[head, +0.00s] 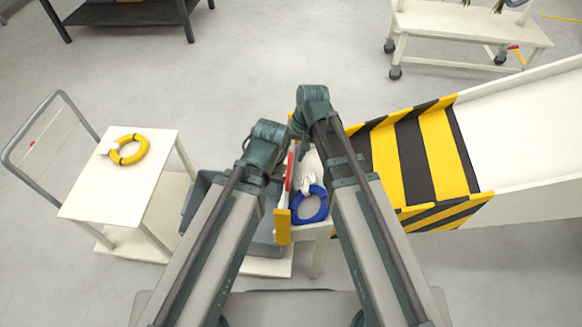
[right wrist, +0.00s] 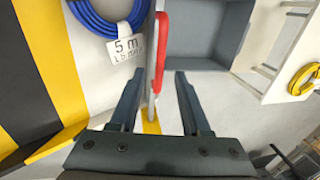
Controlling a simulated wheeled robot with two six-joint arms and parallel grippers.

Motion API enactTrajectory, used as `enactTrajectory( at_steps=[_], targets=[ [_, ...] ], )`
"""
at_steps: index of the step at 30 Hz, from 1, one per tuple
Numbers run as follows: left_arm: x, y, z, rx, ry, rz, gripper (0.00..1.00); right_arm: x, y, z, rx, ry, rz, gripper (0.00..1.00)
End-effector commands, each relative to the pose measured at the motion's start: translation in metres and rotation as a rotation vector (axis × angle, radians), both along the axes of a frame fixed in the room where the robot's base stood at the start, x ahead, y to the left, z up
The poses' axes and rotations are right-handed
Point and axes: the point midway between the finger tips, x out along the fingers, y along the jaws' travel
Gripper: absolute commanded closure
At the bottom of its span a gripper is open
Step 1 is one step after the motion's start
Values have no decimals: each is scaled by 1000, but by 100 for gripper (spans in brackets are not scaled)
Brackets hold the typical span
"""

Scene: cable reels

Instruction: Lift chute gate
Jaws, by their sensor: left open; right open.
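The chute gate is a thin upright panel with a red handle (head: 289,172) along its edge, at the low end of the striped chute (head: 418,150). In the right wrist view the red handle (right wrist: 161,45) and the gate's edge lie in line with the gap between the fingers of my right gripper (right wrist: 153,78). That gripper is open; I cannot tell whether it touches the handle. A blue cable reel (head: 309,204) with a white "5 m" tag lies in the chute beside the gate. My left gripper (head: 256,160) is left of the gate, its fingers mostly hidden.
A grey bin (head: 197,196) stands just beyond the gate, left of the chute end. A white cart (head: 140,180) at left carries a yellow cable reel (head: 129,149). A yellow post (head: 282,227) stands at the chute's end. A white wheeled table (head: 465,28) is far right.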

Motion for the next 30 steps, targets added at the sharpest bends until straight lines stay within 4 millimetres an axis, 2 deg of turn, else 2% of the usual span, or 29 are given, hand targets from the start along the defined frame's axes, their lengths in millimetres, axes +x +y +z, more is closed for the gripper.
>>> enactTrajectory(
  at_steps=[1,6,18,20,26,30],
  targets=[
    [0,0,-15,0,0,0,28,0,2,-15,0,0,1,53],
    [0,0,-32,0,0,0,28,1,6,-32,0,0,2,53],
    [0,0,-36,0,0,0,28,1,7,-36,0,0,1,53],
    [0,0,-36,0,0,0,28,1,7,-36,0,0,1,62],
    [0,0,-36,0,0,0,28,1,7,-36,0,0,1,98],
    [0,0,-36,0,0,0,28,1,7,-36,0,0,0,100]
  ],
)
